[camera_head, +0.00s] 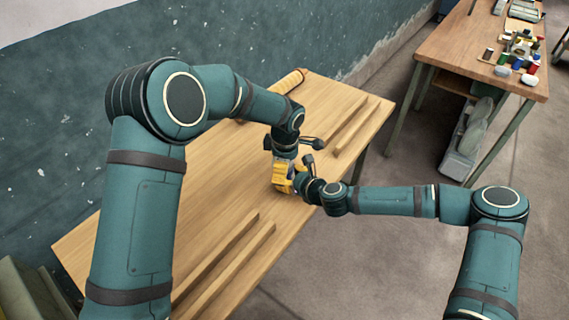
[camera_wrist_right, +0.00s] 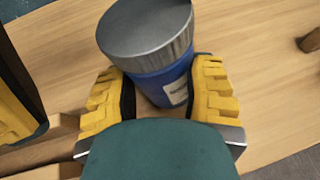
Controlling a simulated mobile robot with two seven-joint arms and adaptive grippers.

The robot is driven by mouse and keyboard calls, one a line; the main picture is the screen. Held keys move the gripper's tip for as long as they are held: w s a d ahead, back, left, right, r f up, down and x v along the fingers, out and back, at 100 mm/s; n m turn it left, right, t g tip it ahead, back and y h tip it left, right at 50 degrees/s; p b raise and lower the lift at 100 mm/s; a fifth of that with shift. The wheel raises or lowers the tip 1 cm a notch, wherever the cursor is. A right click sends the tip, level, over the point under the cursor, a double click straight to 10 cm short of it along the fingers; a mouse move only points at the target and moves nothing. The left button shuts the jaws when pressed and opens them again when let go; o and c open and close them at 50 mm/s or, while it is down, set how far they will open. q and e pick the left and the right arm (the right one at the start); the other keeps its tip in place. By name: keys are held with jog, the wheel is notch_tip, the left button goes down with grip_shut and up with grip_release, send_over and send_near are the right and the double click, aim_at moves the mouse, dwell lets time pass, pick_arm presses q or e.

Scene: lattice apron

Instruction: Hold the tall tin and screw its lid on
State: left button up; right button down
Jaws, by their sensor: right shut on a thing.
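The tall tin (camera_wrist_right: 172,84) is blue with a pale label and stands between the yellow fingers of my right gripper (camera_wrist_right: 160,92), which is shut on its body. The grey metal lid (camera_wrist_right: 146,30) sits on top of the tin; whether its thread is engaged cannot be told. In the head view my right gripper (camera_head: 297,184) comes in from the right, and the tin is mostly hidden by the grippers. My left gripper (camera_head: 281,174) is close beside it, pointing down. One of its yellow fingers (camera_wrist_right: 14,115) shows at the left of the wrist view, apart from the lid; its opening is unclear.
The wooden table (camera_head: 205,205) has pairs of wooden strips at the front (camera_head: 225,262) and right (camera_head: 352,127). A tan roll (camera_head: 287,83) lies at the back, near the wall. A second table (camera_head: 450,48) with small coloured items stands at the upper right. Bare tabletop lies left of the grippers.

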pick_arm(q)
jog(key=shift+s, duration=0.1)
grip_shut()
pick_arm(e)
jog(key=shift+w+r, duration=0.1)
pick_arm(q)
jog(key=c, duration=1.2)
grip_release()
pick_arm(e)
jog(key=shift+a, duration=0.1)
pick_arm(q)
jog(key=r, duration=1.2)
jog(key=shift+s+d, duration=0.1)
jog(key=shift+s, duration=0.3)
pick_arm(e)
jog(key=shift+c, duration=1.7)
grip_release()
